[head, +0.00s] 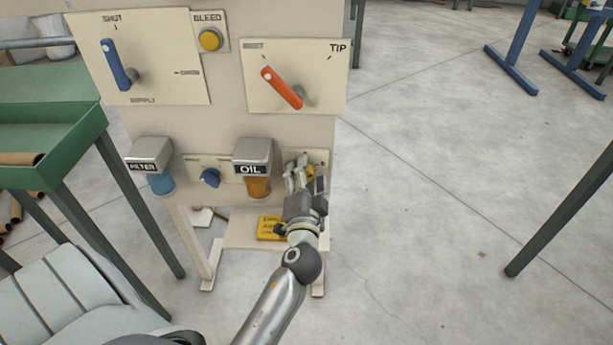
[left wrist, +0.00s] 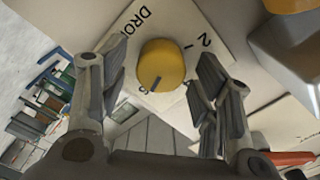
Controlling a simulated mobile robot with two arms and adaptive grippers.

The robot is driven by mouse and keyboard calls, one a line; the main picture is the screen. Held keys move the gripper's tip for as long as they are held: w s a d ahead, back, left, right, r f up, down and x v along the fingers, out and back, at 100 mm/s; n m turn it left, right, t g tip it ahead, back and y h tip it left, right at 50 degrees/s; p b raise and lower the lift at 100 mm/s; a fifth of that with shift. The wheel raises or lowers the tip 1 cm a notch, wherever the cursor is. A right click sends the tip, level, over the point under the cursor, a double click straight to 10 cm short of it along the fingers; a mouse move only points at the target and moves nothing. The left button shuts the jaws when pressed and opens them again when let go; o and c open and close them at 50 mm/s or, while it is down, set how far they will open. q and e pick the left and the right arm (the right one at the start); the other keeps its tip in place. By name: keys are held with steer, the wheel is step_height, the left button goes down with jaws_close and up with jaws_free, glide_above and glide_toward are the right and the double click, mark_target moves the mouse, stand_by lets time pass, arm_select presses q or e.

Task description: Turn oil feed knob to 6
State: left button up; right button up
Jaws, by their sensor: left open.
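The oil feed knob (left wrist: 163,62) is a yellow round knob on a cream plate (left wrist: 205,25) in the left wrist view. The plate shows "DRO", a 2 and, near the knob's lower left, a numeral that looks like 6. A dark line on the knob's face points down and left, near that numeral. In the head view the knob (head: 309,172) is mostly hidden behind my gripper. My left gripper (head: 303,182) is open, with one finger on each side of the knob in the wrist view. Whether the fingers touch it I cannot tell. My right gripper does not show.
The oil cup (head: 252,160) with its amber bowl is just left of my gripper. A blue knob (head: 210,178) and the filter (head: 150,160) are farther left. An orange lever (head: 282,88) and a blue lever (head: 116,66) are above. Open floor lies to the right.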

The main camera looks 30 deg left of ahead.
mark_target(306, 131)
arm_select(q)
steer(key=r, duration=0.5)
steer(key=shift+w+r, duration=0.35)
steer(key=r, duration=0.2)
steer(key=s+r, duration=0.1)
steer(key=r, duration=0.1)
steer(key=shift+a, duration=0.1)
steer(key=shift+w+r, duration=0.1)
steer(key=shift+r, duration=0.1)
